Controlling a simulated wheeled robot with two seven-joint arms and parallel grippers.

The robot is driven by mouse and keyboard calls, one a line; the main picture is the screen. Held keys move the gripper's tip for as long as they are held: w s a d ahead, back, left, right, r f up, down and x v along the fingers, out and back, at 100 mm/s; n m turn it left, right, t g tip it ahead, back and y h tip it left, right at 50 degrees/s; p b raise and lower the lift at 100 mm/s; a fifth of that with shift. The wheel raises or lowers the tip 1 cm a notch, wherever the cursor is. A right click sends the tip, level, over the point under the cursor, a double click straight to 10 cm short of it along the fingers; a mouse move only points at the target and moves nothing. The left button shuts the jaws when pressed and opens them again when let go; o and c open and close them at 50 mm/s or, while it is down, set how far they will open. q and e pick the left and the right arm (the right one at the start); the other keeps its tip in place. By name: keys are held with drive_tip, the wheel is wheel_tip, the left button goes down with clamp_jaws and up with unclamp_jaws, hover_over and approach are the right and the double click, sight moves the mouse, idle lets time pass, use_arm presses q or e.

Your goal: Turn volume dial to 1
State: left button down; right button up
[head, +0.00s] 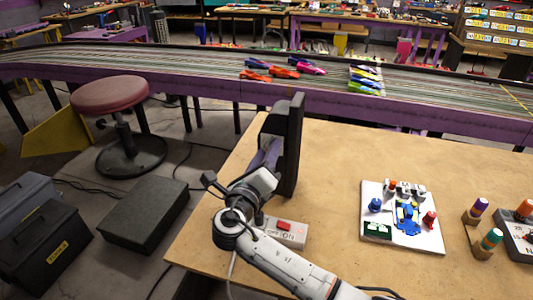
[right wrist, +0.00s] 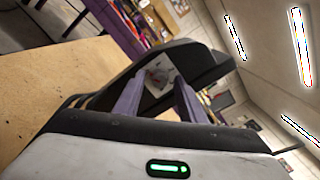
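No dial marked as volume can be made out. A dark box (head: 516,246) with a pale face and an orange knob (head: 525,208) is cut off at the right edge of the head view; its markings are too small to read. My right gripper (head: 270,152) is raised over the table's left part, beside an upright black panel (head: 291,140). In the right wrist view its purple fingers (right wrist: 158,84) stand apart, with the black panel (right wrist: 205,62) just beyond them. I cannot tell whether they touch it. My left gripper is not in view.
A white box with a red switch (head: 284,226) sits by my right forearm on the wooden table (head: 330,160). A white board (head: 430,243) with a blue toy car and small parts lies right of centre. Colored cylinders (head: 478,207) stand farther right. A slot track with cars runs behind.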

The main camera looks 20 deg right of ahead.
clamp_jaws()
drive_tip(key=shift+r+m, duration=0.1)
drive_tip(key=shift+m, duration=0.3)
drive_tip(key=shift+s+d+m+p, duration=0.1)
drive_tip(key=shift+m+p, duration=0.25)
drive_tip(key=shift+m, duration=5.05)
